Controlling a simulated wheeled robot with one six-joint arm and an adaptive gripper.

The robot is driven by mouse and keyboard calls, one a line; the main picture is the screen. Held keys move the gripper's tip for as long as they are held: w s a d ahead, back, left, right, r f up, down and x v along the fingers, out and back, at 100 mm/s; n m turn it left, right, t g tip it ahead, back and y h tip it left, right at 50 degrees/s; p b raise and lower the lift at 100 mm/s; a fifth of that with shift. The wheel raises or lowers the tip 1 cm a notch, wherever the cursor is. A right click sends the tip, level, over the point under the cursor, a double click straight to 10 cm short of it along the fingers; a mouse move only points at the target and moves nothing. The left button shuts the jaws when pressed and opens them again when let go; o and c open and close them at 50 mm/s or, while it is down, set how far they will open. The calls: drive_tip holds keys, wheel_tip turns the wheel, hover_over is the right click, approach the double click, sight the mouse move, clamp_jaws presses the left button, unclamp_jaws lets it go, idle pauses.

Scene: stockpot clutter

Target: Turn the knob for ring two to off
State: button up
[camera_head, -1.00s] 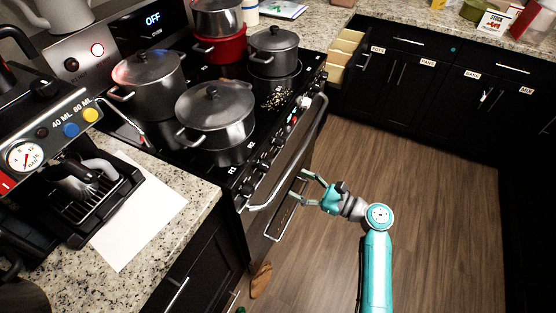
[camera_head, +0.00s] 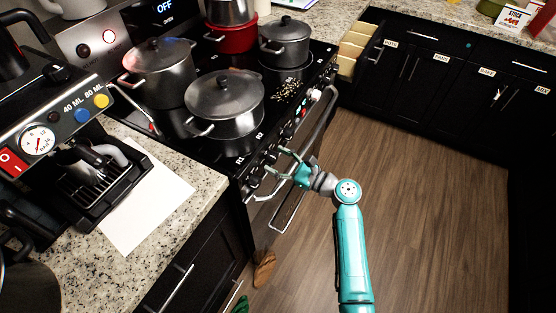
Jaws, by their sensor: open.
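The stove's front panel has a row of dark knobs (camera_head: 253,182) along its edge. Labels on the cooktop edge include R1 (camera_head: 240,160) and R2 (camera_head: 259,136). My teal gripper (camera_head: 268,172) is open, its fingers spread in front of the panel's near knobs. From this view I cannot tell whether a finger touches a knob. The fingers and the oven handle partly cover this part of the panel, so the ring two knob's setting cannot be read.
A large lidded pot (camera_head: 225,105) stands on the near cooktop, with another lidded pot (camera_head: 160,75) behind it. The oven handle (camera_head: 318,120) juts out below the knobs. White paper (camera_head: 150,210) lies on the left counter. The wooden floor (camera_head: 430,190) is clear at right.

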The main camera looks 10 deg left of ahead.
drive_tip(key=c, duration=1.1)
drive_tip(key=shift+c, duration=0.2)
drive_tip(key=shift+n, duration=0.4)
drive_tip(key=n, duration=0.3)
drive_tip(key=shift+n, duration=0.3)
drive_tip(key=shift+f+n+y, duration=0.1)
drive_tip(key=shift+n+y, duration=0.3)
drive_tip(key=shift+n, duration=2)
drive_tip(key=o, duration=1.1)
